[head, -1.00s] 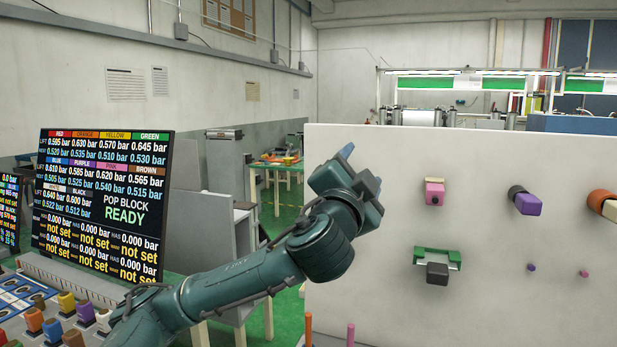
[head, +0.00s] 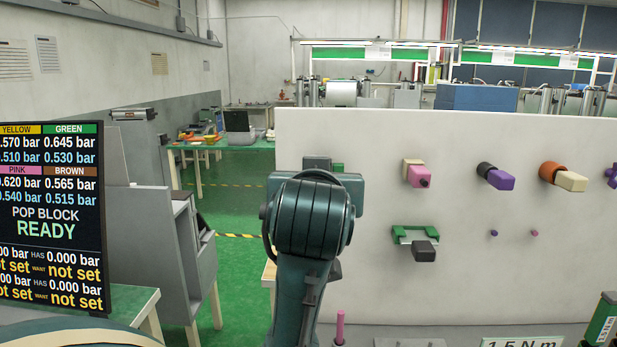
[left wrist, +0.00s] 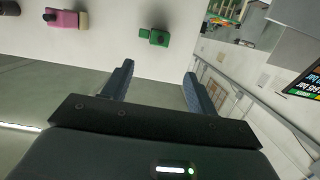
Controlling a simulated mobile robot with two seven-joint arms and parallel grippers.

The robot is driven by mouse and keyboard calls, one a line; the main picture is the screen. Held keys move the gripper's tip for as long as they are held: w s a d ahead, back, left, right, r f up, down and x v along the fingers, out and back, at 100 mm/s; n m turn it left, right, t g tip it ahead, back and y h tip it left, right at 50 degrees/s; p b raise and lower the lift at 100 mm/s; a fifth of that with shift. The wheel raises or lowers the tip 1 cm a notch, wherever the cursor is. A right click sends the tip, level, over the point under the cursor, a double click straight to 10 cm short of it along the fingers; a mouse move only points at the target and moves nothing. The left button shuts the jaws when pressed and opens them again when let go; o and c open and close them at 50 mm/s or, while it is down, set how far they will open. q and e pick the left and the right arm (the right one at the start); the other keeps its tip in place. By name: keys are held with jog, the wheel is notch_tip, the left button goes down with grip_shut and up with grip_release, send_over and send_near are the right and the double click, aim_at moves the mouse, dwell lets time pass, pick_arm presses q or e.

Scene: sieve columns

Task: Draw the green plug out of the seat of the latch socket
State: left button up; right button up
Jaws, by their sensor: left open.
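A small green block (left wrist: 159,38), which looks like the green plug, sticks out of the pale panel in the left wrist view, with a smaller green piece beside it. In the head view a patch of green (head: 338,167) shows just behind my left gripper (head: 317,176), which hides the rest. My left gripper is open and empty; in the left wrist view the gap between its fingers (left wrist: 158,82) lies below the green block, apart from it. A green bracket with a dark block (head: 424,250) is lower on the panel. I cannot tell which part is the latch socket.
A pink plug (head: 418,176) in a beige seat, a purple plug (head: 501,180) and a beige plug (head: 570,182) stick out of the panel (head: 450,292) to the right. A display screen (head: 50,225) and a grey cabinet (head: 190,265) stand at the left.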

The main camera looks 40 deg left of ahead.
jog(key=shift+d, duration=0.1)
pick_arm(q)
jog(key=b+x, duration=0.2)
jog(key=x, duration=0.9)
jog(key=shift+w+a+f, duration=0.25)
jog(key=shift+w, duration=0.05)
jog(key=shift+w+a+f, duration=0.15)
jog(key=shift+w+a, duration=0.25)
jog(key=shift+w, duration=0.1)
pick_arm(e)
jog(key=shift+w+a+f, duration=0.1)
jog(key=shift+a+f, duration=0.1)
jog(key=shift+a, duration=0.15)
jog(key=shift+w, duration=0.1)
